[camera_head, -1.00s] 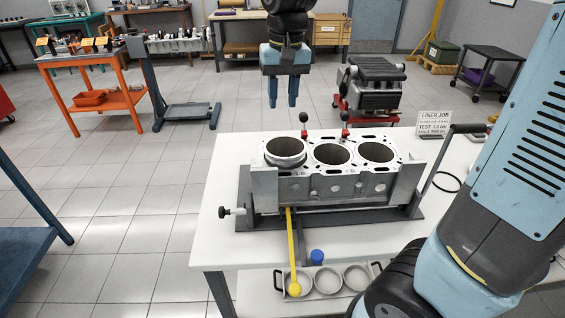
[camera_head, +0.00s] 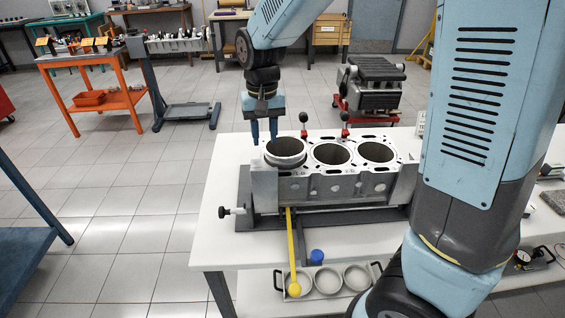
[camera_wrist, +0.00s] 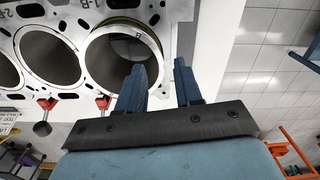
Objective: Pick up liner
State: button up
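The liner (camera_head: 286,148) is a grey metal ring standing proud of the left bore of the engine block (camera_head: 337,180), in the head view. In the wrist view the liner (camera_wrist: 122,50) shows as a round open ring beside my fingers. My gripper (camera_head: 264,138) hangs pointing down at the liner's left rear side in the head view.
Red clamps with black knobs (camera_head: 304,126) stand at the block's rear edge, close to the liner. The block sits in a grey fixture on a white table (camera_head: 222,240). A yellow-handled tool (camera_head: 293,260) hangs in front. A tray with round cups (camera_head: 328,282) is below.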

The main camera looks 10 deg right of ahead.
aim_at(266, 149)
jog(key=f, duration=0.4)
jog(key=shift+w+d, duration=0.15)
jog(key=shift+w, duration=0.05)
jog(key=shift+s+f, duration=0.15)
jog(key=shift+f, duration=0.5)
jog(key=shift+c, duration=0.2)
